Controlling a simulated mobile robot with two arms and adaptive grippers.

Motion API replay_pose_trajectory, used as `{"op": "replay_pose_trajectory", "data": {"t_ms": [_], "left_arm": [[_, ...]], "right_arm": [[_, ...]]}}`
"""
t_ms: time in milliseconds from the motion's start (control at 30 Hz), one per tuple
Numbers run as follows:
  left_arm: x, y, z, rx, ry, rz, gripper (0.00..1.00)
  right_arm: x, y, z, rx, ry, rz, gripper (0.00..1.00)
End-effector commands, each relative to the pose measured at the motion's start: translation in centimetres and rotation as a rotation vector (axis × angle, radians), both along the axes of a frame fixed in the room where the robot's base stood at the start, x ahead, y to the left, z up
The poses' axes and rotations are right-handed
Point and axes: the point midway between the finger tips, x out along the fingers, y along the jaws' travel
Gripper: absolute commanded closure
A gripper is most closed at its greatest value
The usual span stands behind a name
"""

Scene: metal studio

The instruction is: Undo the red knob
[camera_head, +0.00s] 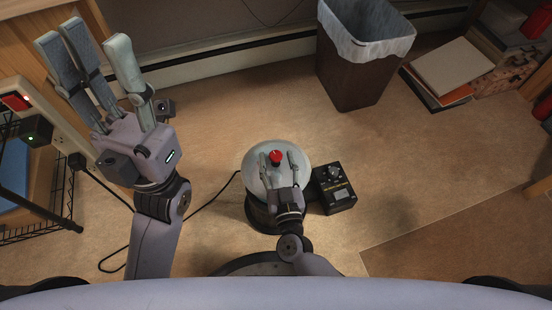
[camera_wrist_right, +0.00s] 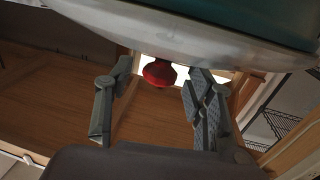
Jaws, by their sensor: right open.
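The red knob (camera_head: 276,156) sits on top of a round, pale, glassy dome (camera_head: 256,160) with a dark base on the floor. My right gripper (camera_head: 277,154) reaches over the dome with its fingers apart, pointing at the knob. In the right wrist view the knob (camera_wrist_right: 159,73) appears beyond the fingertips and between them, against the pale curved surface. The right gripper (camera_wrist_right: 158,75) is open and holds nothing. I cannot tell whether a finger touches the dome. My left gripper (camera_head: 92,58) is raised at the left, fingers spread and empty, away from the knob.
A black control box (camera_head: 334,188) with a dial stands just right of the dome. A dark cable (camera_head: 215,205) runs on the floor at the left. A lined bin (camera_head: 350,75) stands at the back, with books (camera_head: 452,72) to its right.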

Motion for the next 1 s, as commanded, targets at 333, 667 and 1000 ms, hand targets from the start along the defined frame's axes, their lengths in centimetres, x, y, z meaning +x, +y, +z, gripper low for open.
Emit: {"op": "replay_pose_trajectory", "data": {"t_ms": [333, 667, 1000], "left_arm": [[0.1, -0.1, 0.3, 0.002, -0.015, 0.001, 0.6], [0.1, -0.1, 0.3, 0.002, -0.015, 0.001, 0.6], [0.1, -0.1, 0.3, 0.001, -0.016, 0.0, 0.6]], "right_arm": [[1.7, 0.3, 0.0, -0.001, 0.0, 0.0, 0.51], [1.6, 0.3, 0.0, -0.001, 0.0, 0.0, 0.63], [1.6, 0.3, 0.0, -0.001, 0.0, 0.0, 0.86]]}}
